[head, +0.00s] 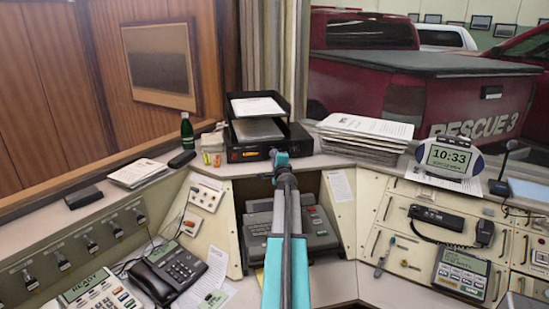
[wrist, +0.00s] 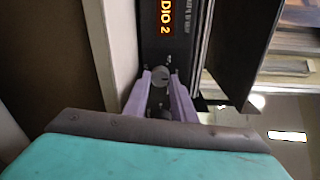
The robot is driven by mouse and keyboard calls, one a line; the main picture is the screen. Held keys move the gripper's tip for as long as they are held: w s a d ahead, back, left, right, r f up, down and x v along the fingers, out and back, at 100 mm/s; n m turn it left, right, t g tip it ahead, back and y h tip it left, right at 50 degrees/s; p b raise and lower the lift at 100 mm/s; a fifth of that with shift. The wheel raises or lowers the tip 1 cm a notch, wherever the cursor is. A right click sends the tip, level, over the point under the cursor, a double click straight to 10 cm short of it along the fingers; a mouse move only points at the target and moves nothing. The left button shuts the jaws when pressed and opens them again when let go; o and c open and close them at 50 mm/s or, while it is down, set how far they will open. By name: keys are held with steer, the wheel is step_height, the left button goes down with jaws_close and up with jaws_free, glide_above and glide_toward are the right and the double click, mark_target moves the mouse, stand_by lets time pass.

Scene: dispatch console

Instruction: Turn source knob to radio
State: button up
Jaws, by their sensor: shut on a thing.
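The source knob (wrist: 160,76) is a small round grey knob on the front of a black unit, below an orange display (wrist: 166,17) whose visible part reads "DIO 2". My gripper (wrist: 161,82) has its two purple fingers on either side of the knob and is shut on it. In the head view, the black unit (head: 240,152) stands on the ledge at the back centre. My gripper (head: 279,156) reaches the unit's front at the right of its orange display. My arm hides the knob there.
A paper tray (head: 256,118) rests on the black unit. A stack of papers (head: 362,135) is to its right, a green bottle (head: 187,133) to its left. A typewriter-like machine (head: 318,228) sits in the recess below my arm. Phones (head: 172,268) and panels line both sides.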

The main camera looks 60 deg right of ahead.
steer(key=shift+d+r+m, duration=0.1)
steer(key=shift+r+m, duration=0.05)
steer(key=shift+m, duration=0.25)
steer(key=o, duration=0.8)
steer(key=b+v, duration=0.2)
steer(key=v, duration=1.1)
steer(key=shift+s+a, duration=0.25)
steer(key=shift+s, duration=0.1)
steer(key=shift+r, duration=0.1)
stand_by(0.5)
